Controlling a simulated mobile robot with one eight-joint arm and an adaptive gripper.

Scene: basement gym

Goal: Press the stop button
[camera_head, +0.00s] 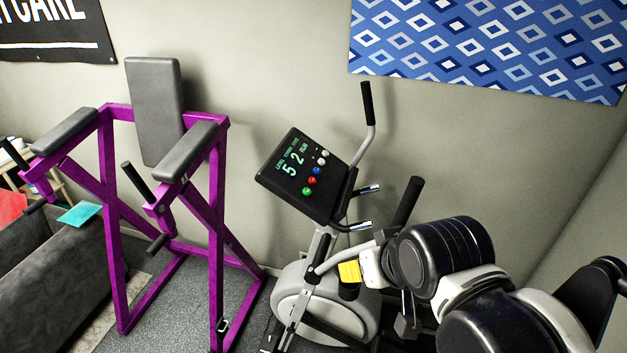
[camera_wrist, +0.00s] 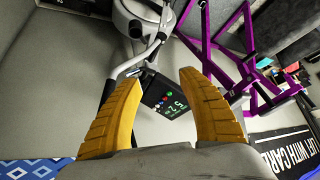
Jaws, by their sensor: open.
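The dark console (camera_head: 292,168) of an elliptical machine stands tilted near the middle of the head view, with a lit "5 2" display. A row of small round buttons runs along its right side. The red button (camera_head: 312,181) sits between a green button (camera_head: 306,191) and a blue button (camera_head: 317,170), with pale ones above; no stop label is readable. My gripper (camera_head: 349,272) is below and right of the console, apart from it. In the wrist view my gripper (camera_wrist: 160,80) has its yellow fingers spread and empty, with the console (camera_wrist: 172,103) showing between them, upside down.
The elliptical's upright handle (camera_head: 367,110) rises right of the console, and lower grips (camera_head: 362,225) stick out between it and my arm. A purple exercise frame (camera_head: 217,220) stands to the left. The wall is behind. Open air lies in front of the console.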

